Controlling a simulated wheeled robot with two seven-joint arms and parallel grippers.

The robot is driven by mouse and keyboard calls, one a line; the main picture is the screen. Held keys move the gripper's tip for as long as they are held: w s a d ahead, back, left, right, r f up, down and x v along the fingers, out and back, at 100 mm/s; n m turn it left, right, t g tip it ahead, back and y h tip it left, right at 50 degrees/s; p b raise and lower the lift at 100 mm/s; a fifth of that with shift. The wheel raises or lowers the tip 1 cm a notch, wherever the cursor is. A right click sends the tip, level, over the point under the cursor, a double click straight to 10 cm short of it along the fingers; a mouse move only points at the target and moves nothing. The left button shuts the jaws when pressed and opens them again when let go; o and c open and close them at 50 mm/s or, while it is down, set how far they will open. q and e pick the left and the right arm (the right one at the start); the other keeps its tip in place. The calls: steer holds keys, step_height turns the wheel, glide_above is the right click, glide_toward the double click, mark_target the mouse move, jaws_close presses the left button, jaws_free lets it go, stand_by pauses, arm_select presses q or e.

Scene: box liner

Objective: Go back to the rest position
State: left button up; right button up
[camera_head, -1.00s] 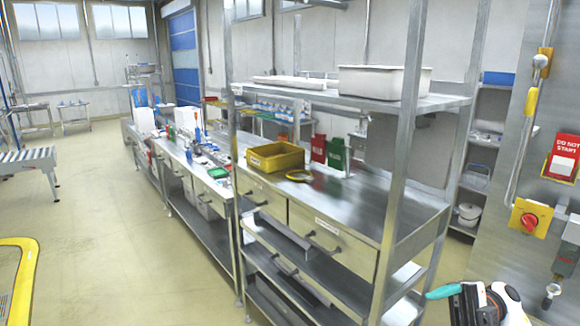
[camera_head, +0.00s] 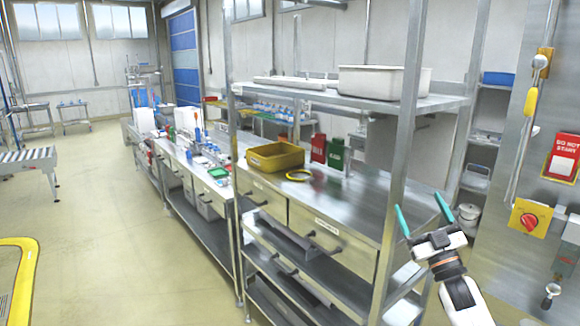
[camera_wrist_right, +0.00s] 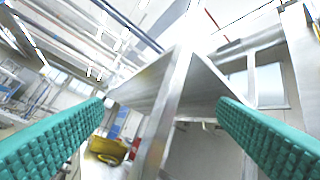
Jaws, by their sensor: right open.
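My right gripper (camera_head: 422,215) is at the lower right of the head view, in front of the steel shelf's right post. Its two teal fingers point up and spread apart. It is open and empty. In the right wrist view the teal fingers (camera_wrist_right: 165,118) stand wide at both sides, with nothing between them but the shelf post (camera_wrist_right: 172,105) beyond. I cannot tell from the views whether the gripper touches the post. My left gripper is not in view.
The steel workbench (camera_head: 345,208) holds a yellow bin (camera_head: 275,157), a yellow ring (camera_head: 299,175) and red and green holders. A white tub (camera_head: 380,82) sits on the upper shelf (camera_head: 445,102). A control panel (camera_head: 545,150) stands at right.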

steer(key=w+d+f+m+g+h, duration=0.45)
steer(key=f+h, duration=0.35)
steer(key=f, duration=0.2)
steer(key=s+a+f+g+b, duration=0.1)
steer(key=s+f+g+b, duration=0.3)
steer(key=f, duration=1)
steer(key=s+a+f+g, duration=0.15)
steer(key=s+f, duration=0.45)
steer(key=f, duration=0.9)
steer(key=s+f+g+b, duration=0.1)
steer(key=s+f+g, duration=0.3)
steer(key=f, duration=1)
steer(key=s+a+f+g+b, duration=0.2)
steer(key=s+f, duration=0.9)
steer(key=s, duration=0.1)
steer(key=s+a+f+g+b, duration=0.2)
steer(key=s+f, duration=0.9)
steer(key=s, duration=0.1)
steer(key=s+a+f+g, duration=0.1)
steer(key=s+f, duration=0.2)
steer(key=s, duration=0.6)
steer(key=s+a+f+g+b, duration=0.1)
steer(key=s+f, duration=0.3)
steer(key=s, duration=0.5)
steer(key=s+a+f+g+y+b, duration=0.1)
steer(key=s+a+f+g, duration=0.1)
steer(key=s, duration=0.8)
steer(key=shift+f+m+g, duration=0.45)
steer(key=shift+f+g, duration=0.15)
steer(key=shift+f, duration=0.3)
